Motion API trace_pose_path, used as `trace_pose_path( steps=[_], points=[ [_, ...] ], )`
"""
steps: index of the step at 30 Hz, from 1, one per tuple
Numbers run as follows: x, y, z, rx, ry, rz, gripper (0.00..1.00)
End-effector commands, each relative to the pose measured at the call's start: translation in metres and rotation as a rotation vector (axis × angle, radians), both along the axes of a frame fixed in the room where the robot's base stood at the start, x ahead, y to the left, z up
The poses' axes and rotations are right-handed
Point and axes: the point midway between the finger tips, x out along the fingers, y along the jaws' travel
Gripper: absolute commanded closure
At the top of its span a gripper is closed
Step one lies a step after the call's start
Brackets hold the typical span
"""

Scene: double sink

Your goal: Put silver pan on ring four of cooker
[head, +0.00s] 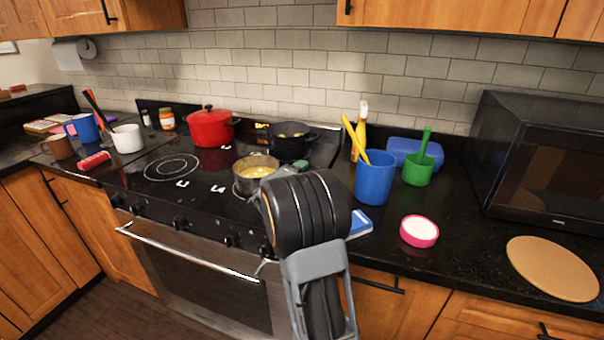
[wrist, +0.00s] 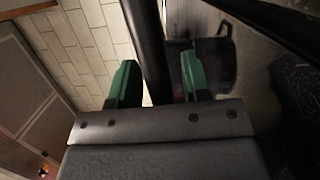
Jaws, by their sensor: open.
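The silver pan (head: 256,169), with yellowish contents, sits on the front right of the black cooker (head: 140,190). My gripper (head: 298,166) is just right of the pan, largely hidden behind my forearm. In the wrist view its green fingers (wrist: 152,85) stand apart, with a dark bar between them. The bar may be the pan's handle, but I cannot be sure; the gripper is open. The front left ring (head: 172,167) is bare.
A red pot (head: 209,129) stands at the back left of the cooker and a black pan (head: 289,140) at the back right. A blue cup (head: 374,180), green cup (head: 418,170) and pink-rimmed dish (head: 419,232) stand on the right counter, near a microwave (head: 545,160).

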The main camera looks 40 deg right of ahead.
Motion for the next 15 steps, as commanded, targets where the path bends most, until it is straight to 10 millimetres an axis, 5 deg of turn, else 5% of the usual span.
trace_pose_path(
  steps=[15],
  points=[
    [-0.027,0.086,-0.001,0.000,-0.001,0.004,0.57]
  ],
)
